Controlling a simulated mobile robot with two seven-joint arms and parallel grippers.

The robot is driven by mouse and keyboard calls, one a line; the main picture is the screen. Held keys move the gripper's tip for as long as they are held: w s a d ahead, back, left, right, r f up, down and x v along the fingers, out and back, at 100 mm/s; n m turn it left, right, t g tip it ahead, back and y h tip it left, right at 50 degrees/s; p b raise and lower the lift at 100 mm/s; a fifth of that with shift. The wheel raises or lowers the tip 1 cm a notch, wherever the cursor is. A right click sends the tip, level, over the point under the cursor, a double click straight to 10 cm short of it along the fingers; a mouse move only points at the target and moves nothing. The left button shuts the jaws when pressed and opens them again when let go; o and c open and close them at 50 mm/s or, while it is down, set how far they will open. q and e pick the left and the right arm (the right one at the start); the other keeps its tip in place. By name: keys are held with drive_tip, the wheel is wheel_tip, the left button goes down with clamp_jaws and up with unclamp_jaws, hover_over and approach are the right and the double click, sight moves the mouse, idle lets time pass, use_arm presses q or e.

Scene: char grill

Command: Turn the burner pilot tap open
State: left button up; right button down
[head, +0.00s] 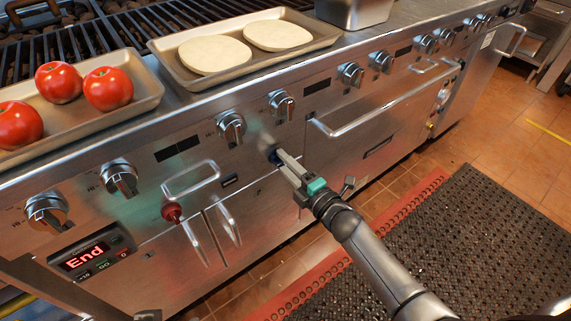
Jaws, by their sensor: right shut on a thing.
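A small dark blue knob (273,156), apparently the burner pilot tap, sits on the steel front panel below the row of round knobs. My right gripper (279,159) is shut on it, with its fingers reaching in from the lower right. The fingers hide much of the knob, so I cannot tell which way it is turned. My left gripper is not clearly in view.
Round burner knobs (231,128) line the panel above. A red knob (172,212) and a lit display (86,256) are at left. An oven handle (385,101) juts out at right. Tomatoes (108,89) and dough rounds (214,55) lie in trays on top.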

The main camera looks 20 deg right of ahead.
idle(0.5)
drive_tip(key=shift+c, duration=2)
unclamp_jaws()
use_arm(q)
drive_tip(key=shift+r, duration=0.1)
use_arm(e)
drive_tip(key=shift+s, duration=0.1)
use_arm(q)
wheel_tip(320, 180, down, 9)
drive_tip(key=s+g+p, duration=0.1)
drive_tip(key=s+p, duration=0.1)
drive_tip(key=p, duration=0.2)
drive_tip(key=shift+a+r, duration=0.15)
drive_tip(key=shift+a, duration=0.05)
use_arm(e)
drive_tip(key=v, duration=1.5)
use_arm(q)
drive_tip(key=shift+s, duration=0.1)
